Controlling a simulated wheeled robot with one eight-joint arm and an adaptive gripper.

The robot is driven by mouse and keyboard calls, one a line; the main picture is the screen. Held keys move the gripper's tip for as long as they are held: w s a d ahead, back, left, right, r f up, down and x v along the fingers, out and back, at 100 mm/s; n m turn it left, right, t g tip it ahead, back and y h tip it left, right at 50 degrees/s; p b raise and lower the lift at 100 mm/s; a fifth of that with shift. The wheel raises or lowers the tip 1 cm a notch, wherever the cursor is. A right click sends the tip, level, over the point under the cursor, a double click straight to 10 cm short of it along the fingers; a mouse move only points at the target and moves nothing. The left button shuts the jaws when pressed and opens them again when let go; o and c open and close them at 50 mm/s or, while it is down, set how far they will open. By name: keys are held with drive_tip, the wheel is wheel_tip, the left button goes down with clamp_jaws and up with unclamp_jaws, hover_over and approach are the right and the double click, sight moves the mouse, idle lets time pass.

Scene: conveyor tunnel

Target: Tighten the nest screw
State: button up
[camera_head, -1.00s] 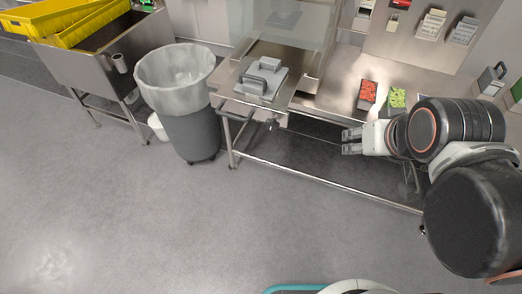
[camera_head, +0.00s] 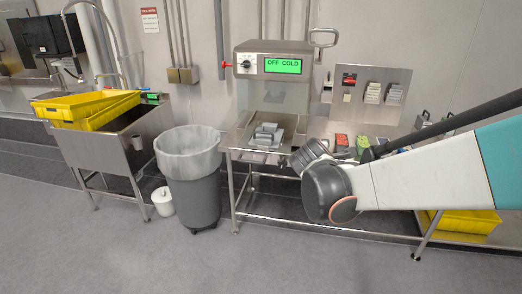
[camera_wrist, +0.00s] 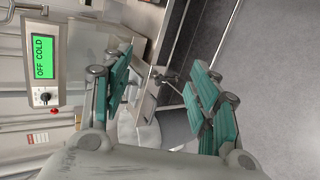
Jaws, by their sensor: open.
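My gripper (camera_wrist: 162,80) shows in the wrist view with its two teal-padded fingers wide apart and nothing held between them. Beyond the fingers, a small metal screw-like part with a cross handle (camera_wrist: 168,76) sits at the edge of the steel bench; it looks like the nest screw, but I cannot tell how tight it is. The fingers look apart from it. The grey nest block with a handle (camera_head: 266,135) rests on the steel bench (camera_head: 238,143) before the machine.
The machine's green display (camera_head: 283,66) reads "OFF COLD"; it also shows in the wrist view (camera_wrist: 42,58). A lined grey bin (camera_head: 192,190) stands left of the bench, beside a sink with yellow crates (camera_head: 88,108). Front floor is clear.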

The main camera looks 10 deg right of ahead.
drive_tip(key=w+a+f+n+t+h, duration=0.1)
drive_tip(key=w+a+f+n, duration=0.1)
drive_tip(key=w+f+n, duration=0.45)
drive_tip(key=n+t, duration=0.5)
drive_tip(key=n, duration=0.8)
approach(282, 165)
drive_tip(key=shift+y, duration=0.3)
drive_tip(key=b+x, duration=0.4)
drive_tip(key=x, duration=0.5)
drive_tip(key=shift+d+r+b, duration=0.15)
drive_tip(key=shift+b, duration=0.25)
drive_tip(key=c, duration=1.1)
